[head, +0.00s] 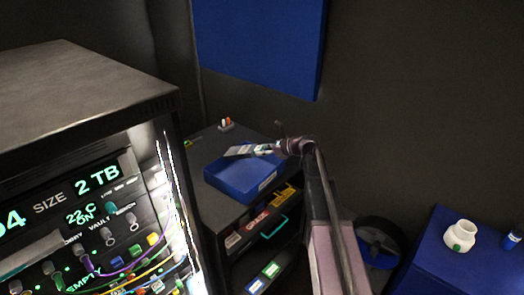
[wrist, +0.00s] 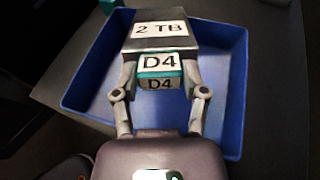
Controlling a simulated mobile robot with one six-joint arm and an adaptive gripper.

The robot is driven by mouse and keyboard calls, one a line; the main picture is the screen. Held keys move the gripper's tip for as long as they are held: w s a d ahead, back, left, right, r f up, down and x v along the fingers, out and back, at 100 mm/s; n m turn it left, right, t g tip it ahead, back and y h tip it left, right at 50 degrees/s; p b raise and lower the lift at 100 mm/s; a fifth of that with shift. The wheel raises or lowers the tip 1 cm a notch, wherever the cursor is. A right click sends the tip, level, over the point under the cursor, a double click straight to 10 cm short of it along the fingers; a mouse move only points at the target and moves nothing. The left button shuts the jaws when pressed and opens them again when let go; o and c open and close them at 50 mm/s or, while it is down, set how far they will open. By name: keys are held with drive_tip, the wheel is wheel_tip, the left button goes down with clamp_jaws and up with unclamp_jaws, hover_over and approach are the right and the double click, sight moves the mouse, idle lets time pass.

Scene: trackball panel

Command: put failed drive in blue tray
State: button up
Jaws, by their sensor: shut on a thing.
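The drive (wrist: 158,30) is a dark grey box with a "2 TB" label and a teal-edged front marked "D4"; whether it is the failed one cannot be read from its labels alone. My gripper (wrist: 160,85) is shut on its front end. In the head view the drive (head: 245,150) is held over the blue tray (head: 262,187). The tray also shows in the wrist view (wrist: 236,95), around and below the drive. I cannot tell whether the drive touches the tray floor. The drive hides part of the tray's inside.
The tray stands on a dark cabinet (head: 213,200) with coloured items on shelves below. A rack panel (head: 90,235) with lit displays and cables stands close on the left. A blue surface (head: 455,270) at the right holds a white jar (head: 460,235).

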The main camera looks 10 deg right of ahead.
drive_tip(key=shift+f+b, duration=3.8)
drive_tip(key=shift+f, duration=0.2)
drive_tip(key=o, duration=1.2)
drive_tip(key=shift+o, duration=0.2)
drive_tip(key=shift+r, duration=0.1)
